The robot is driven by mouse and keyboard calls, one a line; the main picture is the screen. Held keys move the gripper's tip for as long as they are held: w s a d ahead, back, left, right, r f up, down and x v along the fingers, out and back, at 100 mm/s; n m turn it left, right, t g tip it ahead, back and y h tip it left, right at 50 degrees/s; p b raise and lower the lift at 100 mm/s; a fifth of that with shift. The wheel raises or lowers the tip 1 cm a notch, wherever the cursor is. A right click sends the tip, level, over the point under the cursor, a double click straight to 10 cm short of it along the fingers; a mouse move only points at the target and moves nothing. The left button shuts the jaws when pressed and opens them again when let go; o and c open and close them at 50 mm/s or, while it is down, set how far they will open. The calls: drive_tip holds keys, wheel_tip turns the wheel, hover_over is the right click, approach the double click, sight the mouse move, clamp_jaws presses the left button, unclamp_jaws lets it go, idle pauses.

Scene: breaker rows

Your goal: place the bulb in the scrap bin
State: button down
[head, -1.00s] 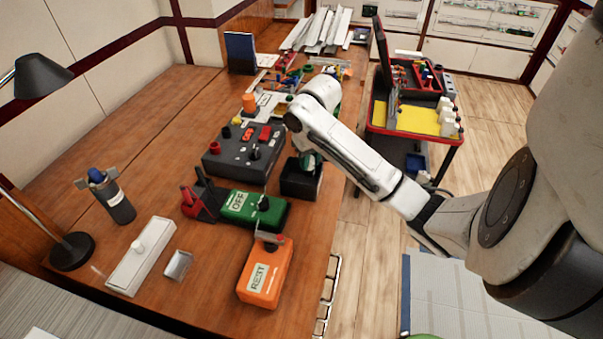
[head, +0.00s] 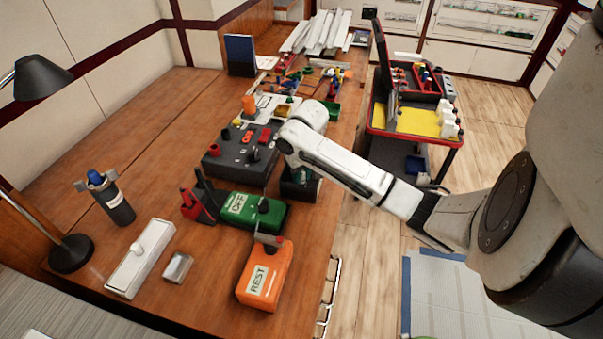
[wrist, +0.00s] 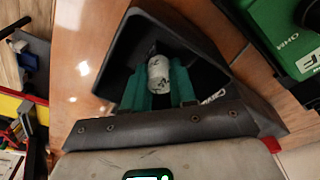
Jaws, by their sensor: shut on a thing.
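The bulb (wrist: 158,76) is a small white cylinder with dark marks in the wrist view. My gripper (wrist: 158,84) has teal fingers shut on its two sides. Around and beyond them is the dark open box I take for the scrap bin (wrist: 118,60); the bulb shows within its opening, but I cannot tell how deep. In the head view the black bin (head: 300,188) stands near the table's right edge, partly covered by my arm. My gripper is mostly hidden there, and the bulb does not show.
A green OFF box (head: 252,208) and an orange REST box (head: 265,275) stand nearer. A dark grey breaker panel (head: 238,155) lies left of the bin. A red-edged cart (head: 412,130) stands right of the table, with bare floor between.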

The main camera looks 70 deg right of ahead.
drive_tip(key=c, duration=0.9)
unclamp_jaws()
drive_tip(key=r, duration=0.4)
drive_tip(key=s+r, duration=0.1)
drive_tip(key=r, duration=0.3)
drive_tip(key=a+r+p, duration=0.1)
drive_tip(key=r, duration=0.3)
drive_tip(key=shift+s+a, duration=0.1)
drive_tip(key=shift+s, duration=0.1)
